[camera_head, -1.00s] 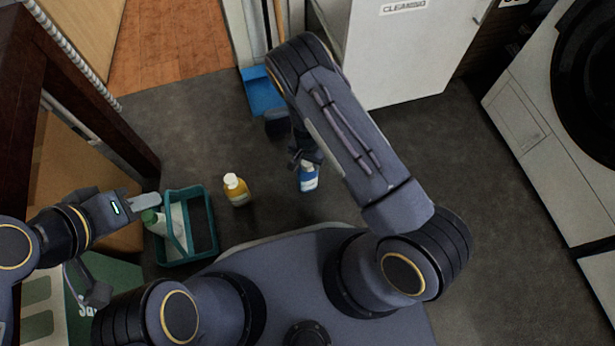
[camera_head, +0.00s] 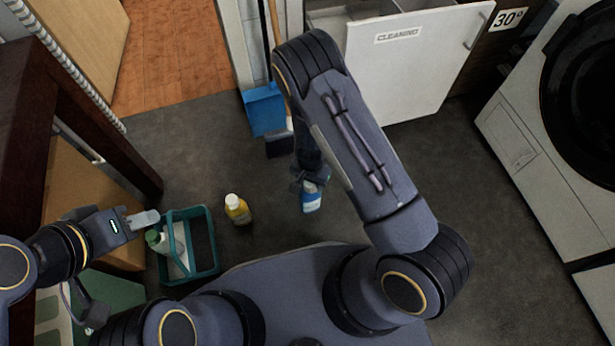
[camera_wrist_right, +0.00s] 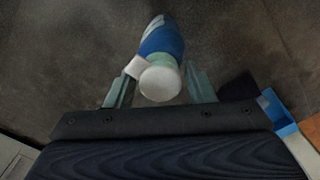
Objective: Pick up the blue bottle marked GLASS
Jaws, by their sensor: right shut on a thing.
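The blue bottle (camera_head: 311,201) is in the middle of the head view, below my right gripper (camera_head: 311,180). Its label cannot be read at this size. In the right wrist view the blue bottle (camera_wrist_right: 162,42) shows its white cap between the two fingers of my right gripper (camera_wrist_right: 160,88). The right gripper is shut on the bottle at its top end. My left gripper (camera_head: 143,220) is at the left, beside the teal caddy (camera_head: 213,268), near a white bottle with a green cap (camera_head: 176,248) in the caddy. Whether its fingers are apart is unclear.
A yellow bottle (camera_head: 238,211) with a white cap stands on the dark floor between the caddy and the blue bottle. A blue dustpan (camera_head: 265,110) and an open white drawer marked CLEANING (camera_head: 415,65) are behind. A white washing machine (camera_head: 540,150) stands at the right.

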